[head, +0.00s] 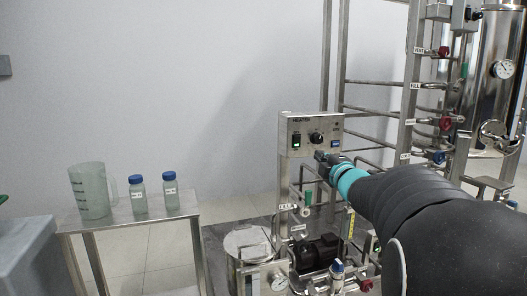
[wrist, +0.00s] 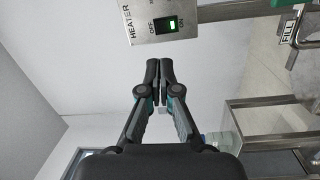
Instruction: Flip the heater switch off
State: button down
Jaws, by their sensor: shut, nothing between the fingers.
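The heater control box (head: 311,125) is a steel panel on a post, with a black rocker switch (head: 296,141) that shows a green light. In the wrist view the panel (wrist: 140,20) reads HEATER, and the switch (wrist: 166,26) sits between the OFF and ON labels, its green light on the ON side. My gripper (wrist: 159,64) is shut and empty, its fingertips a short way below the switch in that view, apparently clear of the panel. In the head view my gripper (head: 325,158) is at the box's lower right, partly hidden by my arm.
A black knob (head: 317,138) sits right of the switch. Pipes and valves with red and blue handles (head: 444,122) crowd the right. A steel table (head: 115,222) at left holds a beaker (head: 88,190) and two blue-capped bottles (head: 138,195). Wall space left of the box is free.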

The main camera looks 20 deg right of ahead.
jog(key=n+y, duration=0.1)
jog(key=w+d+f+n+y, duration=0.1)
jog(key=shift+w+d+n+t, duration=0.1)
jog(key=shift+w+n+t, duration=0.05)
jog(key=shift+n+t, duration=0.2)
send_near(298, 139)
jog(key=w, duration=0.4)
jog(key=w+r, duration=0.1)
jog(key=w, duration=0.2)
jog(key=shift+w, duration=0.1)
dwell(0.3)
